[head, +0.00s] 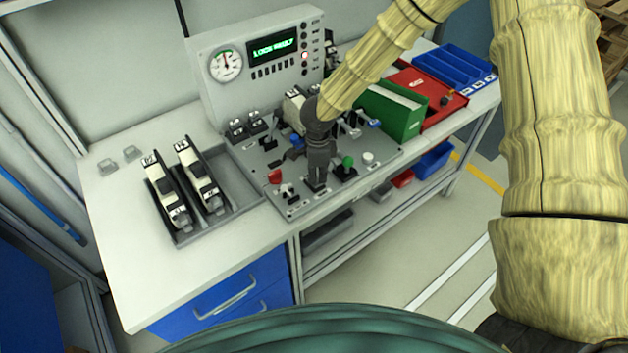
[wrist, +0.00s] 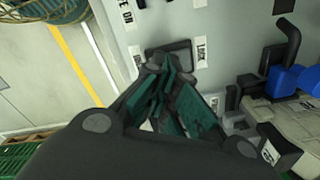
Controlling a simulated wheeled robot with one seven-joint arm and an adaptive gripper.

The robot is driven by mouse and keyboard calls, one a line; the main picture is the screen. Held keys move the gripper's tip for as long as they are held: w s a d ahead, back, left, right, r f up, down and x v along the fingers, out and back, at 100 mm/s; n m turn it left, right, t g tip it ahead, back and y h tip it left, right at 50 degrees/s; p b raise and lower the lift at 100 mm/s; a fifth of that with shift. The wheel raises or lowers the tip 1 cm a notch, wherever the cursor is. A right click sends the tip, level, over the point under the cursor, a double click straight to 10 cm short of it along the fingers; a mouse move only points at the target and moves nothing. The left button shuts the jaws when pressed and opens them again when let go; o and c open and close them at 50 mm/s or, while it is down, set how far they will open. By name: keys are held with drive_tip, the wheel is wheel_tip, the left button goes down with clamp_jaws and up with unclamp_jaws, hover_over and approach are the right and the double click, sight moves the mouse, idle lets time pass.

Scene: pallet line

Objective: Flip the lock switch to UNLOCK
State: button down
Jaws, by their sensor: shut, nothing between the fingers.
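The control panel (head: 240,160) lies on the bench top with several switches and levers on it. My gripper (head: 318,184) points down at the panel's front part, and its fingers are shut and empty. In the wrist view my gripper (wrist: 168,72) has its fingertips at a dark rectangular switch plate (wrist: 180,46). A label reading LOCK (wrist: 202,52) is beside that plate. The fingers cover most of the switch, so its position cannot be told, nor whether they touch it. The display (head: 273,47) glows green and seems to read LOCK FAULT.
A green-knobbed lever (head: 348,161) stands close right of my gripper, and a red knob (head: 275,176) to its left. A blue-handled part (wrist: 290,80) is to the right in the wrist view. A tray (head: 240,205) with two clamp-like units sits left. Green bin (head: 392,112) stands right.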

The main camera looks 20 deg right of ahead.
drive_tip(key=shift+s+f, duration=0.1)
drive_tip(key=shift+f, duration=0.55)
idle(0.6)
drive_tip(key=shift+r, duration=0.15)
drive_tip(key=shift+r+p, duration=3.2)
drive_tip(key=shift+r, duration=0.15)
